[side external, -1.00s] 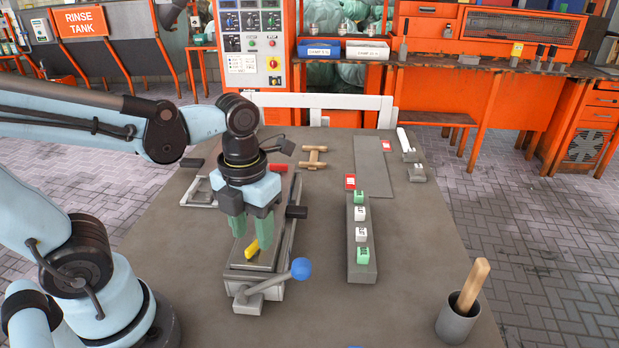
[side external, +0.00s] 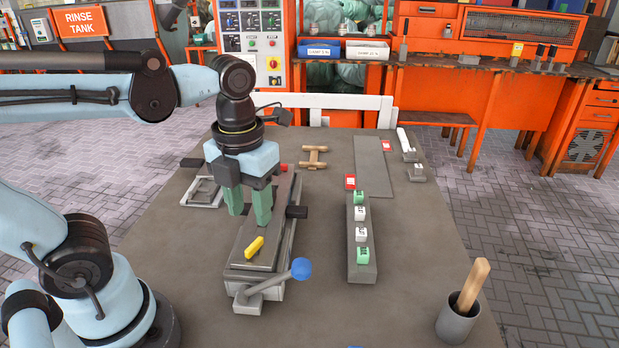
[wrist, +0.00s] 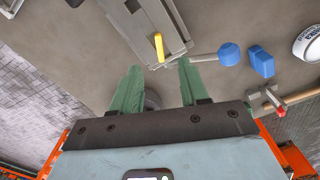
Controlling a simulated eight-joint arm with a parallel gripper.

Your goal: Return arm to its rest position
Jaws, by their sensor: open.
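My gripper (side external: 249,206) is open and empty, with its two green fingers apart above the grey clamp fixture (side external: 240,277) on the table. A yellow piece (side external: 255,245) lies on top of the fixture, in front of and below the fingers, apart from them. In the wrist view the yellow piece (wrist: 159,46) shows beyond the open gripper fingers (wrist: 160,80). The fixture has a lever with a blue knob (side external: 301,268) at its near end.
A grey rail (side external: 361,270) with several white and green blocks stands to the right. A cup (side external: 455,323) with a wooden handle is at the near right. A wooden piece (side external: 314,157) and a grey plate (side external: 374,165) lie farther back. Table between rail and cup is clear.

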